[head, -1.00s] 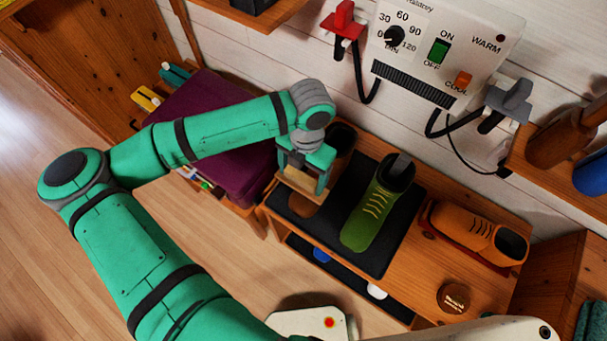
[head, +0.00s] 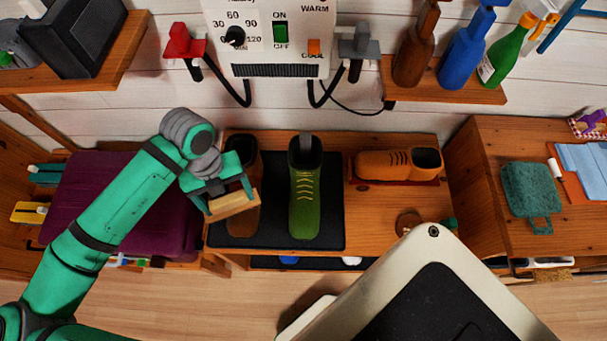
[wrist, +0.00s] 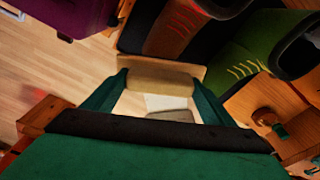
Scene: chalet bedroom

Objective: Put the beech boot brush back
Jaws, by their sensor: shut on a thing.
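My gripper (head: 226,192) is shut on the beech boot brush (head: 235,205), a pale wooden block. It holds the brush in front of the brown boot (head: 247,171), by the left part of the black mat (head: 333,215). The brush hides part of that boot. In the wrist view the brush (wrist: 158,74) spans the two green fingers. Its bristles are not clearly visible. The green boot (head: 304,195) stands on the mat to the right, apart from the brush.
An orange shoe (head: 385,165) lies on a red piece at the bench's right, with a round tin (head: 408,223) in front. A purple cushioned seat (head: 95,195) is left. A dryer box (head: 268,45) hangs above. A side cabinet (head: 490,165) holds a teal cloth (head: 530,192).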

